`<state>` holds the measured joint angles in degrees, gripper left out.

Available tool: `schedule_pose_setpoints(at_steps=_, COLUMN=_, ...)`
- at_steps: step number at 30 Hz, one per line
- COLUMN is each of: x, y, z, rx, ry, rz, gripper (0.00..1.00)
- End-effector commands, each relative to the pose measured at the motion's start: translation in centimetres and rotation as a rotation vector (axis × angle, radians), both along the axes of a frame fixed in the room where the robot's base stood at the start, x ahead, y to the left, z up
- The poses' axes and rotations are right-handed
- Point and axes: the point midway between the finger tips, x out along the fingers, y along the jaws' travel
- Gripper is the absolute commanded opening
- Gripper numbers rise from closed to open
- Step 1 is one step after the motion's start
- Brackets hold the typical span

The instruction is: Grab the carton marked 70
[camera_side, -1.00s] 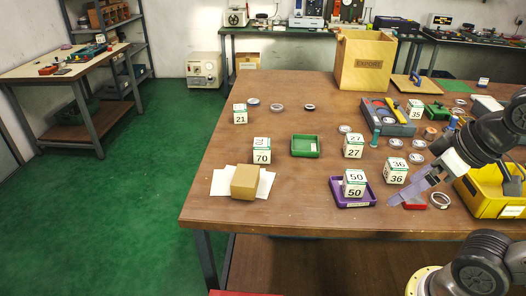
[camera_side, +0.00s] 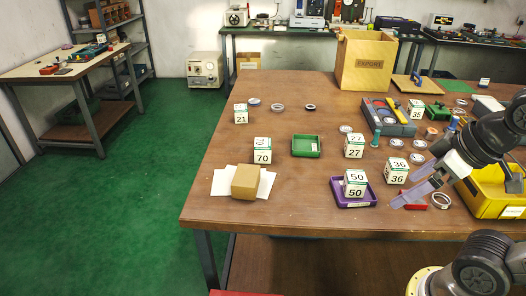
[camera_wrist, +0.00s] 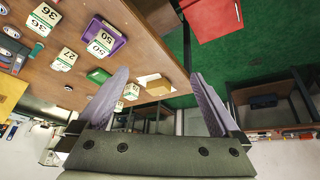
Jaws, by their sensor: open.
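The carton marked 70 (camera_side: 262,151) is a white cube with a green band, standing upright on the left part of the wooden table. In the wrist view it appears to be the small white carton (camera_wrist: 131,92) beside the left finger, its number hard to read. My gripper (camera_side: 408,190) is open and empty at the table's right side, near the carton marked 36 (camera_side: 396,171) and well away from carton 70. Both its fingers (camera_wrist: 158,74) show spread apart in the wrist view.
A brown box (camera_side: 246,182) on white sheets stands in front of carton 70; a green tray (camera_side: 306,153) lies right of it. Carton 50 (camera_side: 355,184) sits in a purple tray (camera_side: 339,205). Cartons 27 (camera_side: 354,146) and 21 (camera_side: 241,114) stand farther back. A yellow bin (camera_side: 485,205) is at right.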

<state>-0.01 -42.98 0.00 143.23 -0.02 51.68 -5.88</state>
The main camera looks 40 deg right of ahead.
Motion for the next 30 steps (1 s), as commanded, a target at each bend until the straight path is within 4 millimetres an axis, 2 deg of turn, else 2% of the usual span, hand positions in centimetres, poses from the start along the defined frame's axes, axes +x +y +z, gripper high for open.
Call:
schedule_pose_setpoints(at_steps=2, x=0.1, y=-0.1, z=0.3, rx=-0.066, ry=-0.004, rz=0.111, gripper=1.00)
schedule_pose_setpoints(at_steps=5, x=1.3, y=-0.5, z=2.9, rx=-0.194, ry=-0.053, rz=0.298, gripper=1.00)
schedule_pose_setpoints(at_steps=8, x=3.6, y=-0.9, z=6.0, rx=-0.341, ry=-0.080, rz=0.495, gripper=1.00)
schedule_pose_setpoints(at_steps=12, x=8.2, y=-1.6, z=10.2, rx=-0.551, ry=-0.078, rz=0.768, gripper=1.00)
schedule_pose_setpoints(at_steps=15, x=12.3, y=-2.2, z=12.7, rx=-0.695, ry=-0.055, rz=0.962, gripper=1.00)
schedule_pose_setpoints(at_steps=18, x=16.6, y=-2.7, z=14.3, rx=-0.821, ry=-0.020, rz=1.139, gripper=1.00)
schedule_pose_setpoints(at_steps=24, x=25.2, y=-3.7, z=15.3, rx=-1.011, ry=0.067, rz=1.442, gripper=1.00)
schedule_pose_setpoints(at_steps=30, x=33.6, y=-4.7, z=13.2, rx=-1.133, ry=0.160, rz=1.697, gripper=1.00)
